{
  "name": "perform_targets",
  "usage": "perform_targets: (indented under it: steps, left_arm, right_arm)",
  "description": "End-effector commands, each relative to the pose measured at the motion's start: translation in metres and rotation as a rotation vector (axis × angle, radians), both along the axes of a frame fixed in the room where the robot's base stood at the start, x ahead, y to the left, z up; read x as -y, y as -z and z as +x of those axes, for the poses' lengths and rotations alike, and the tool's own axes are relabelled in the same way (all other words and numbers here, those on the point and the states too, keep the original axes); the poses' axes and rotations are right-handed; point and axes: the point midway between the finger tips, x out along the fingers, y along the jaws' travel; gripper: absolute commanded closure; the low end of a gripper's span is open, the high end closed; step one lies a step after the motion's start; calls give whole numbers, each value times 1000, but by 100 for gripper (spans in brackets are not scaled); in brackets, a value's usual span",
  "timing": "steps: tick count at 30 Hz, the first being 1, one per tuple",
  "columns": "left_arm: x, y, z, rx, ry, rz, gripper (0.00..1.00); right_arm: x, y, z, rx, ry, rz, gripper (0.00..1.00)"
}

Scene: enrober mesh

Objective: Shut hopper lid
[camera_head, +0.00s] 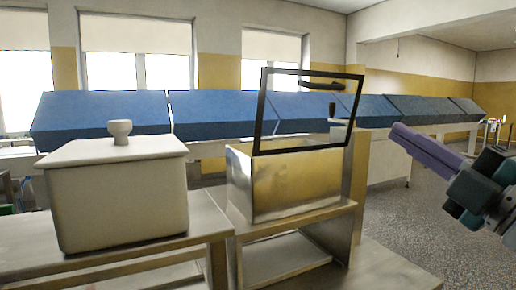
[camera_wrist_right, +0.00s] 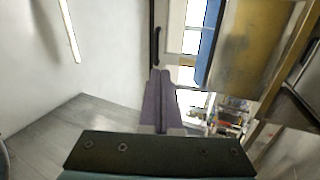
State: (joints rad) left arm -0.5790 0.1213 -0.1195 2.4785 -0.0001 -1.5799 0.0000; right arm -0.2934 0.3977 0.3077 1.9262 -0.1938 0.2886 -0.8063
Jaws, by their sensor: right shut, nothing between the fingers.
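The hopper (camera_head: 290,185) is a shiny metal box on a metal stand in the middle of the head view. Its lid (camera_head: 259,112), a clear pane in a black frame, stands raised and nearly upright above the box. A dark handle (camera_head: 325,86) shows near the top of the lid. My right gripper (camera_head: 398,134) is to the right of the lid, apart from it, with its purple fingers pointing left. In the right wrist view the fingers (camera_wrist_right: 160,74) are closed together and empty, near a dark bar (camera_wrist_right: 156,46) that may be the handle. My left gripper is not in view.
A white lidded container (camera_head: 120,200) stands on a metal table left of the hopper. A row of blue-covered units (camera_head: 225,113) runs behind along the windows. Open grey floor (camera_head: 430,210) lies to the right.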

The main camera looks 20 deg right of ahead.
Motion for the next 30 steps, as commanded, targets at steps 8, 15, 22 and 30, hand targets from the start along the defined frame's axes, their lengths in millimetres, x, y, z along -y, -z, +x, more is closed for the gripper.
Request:
perform_targets:
  steps: [8,15,22,30]
  left_arm:
    - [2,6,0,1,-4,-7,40]
    - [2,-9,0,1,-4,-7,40]
    - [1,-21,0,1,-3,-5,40]
    - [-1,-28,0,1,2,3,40]
  right_arm:
    - [-1,-7,9,62,-13,-61,100]
    - [-5,-29,52,61,-12,-58,100]
    - [-10,-48,94,59,-12,-57,100]
    - [-13,-57,120,56,-12,-58,100]
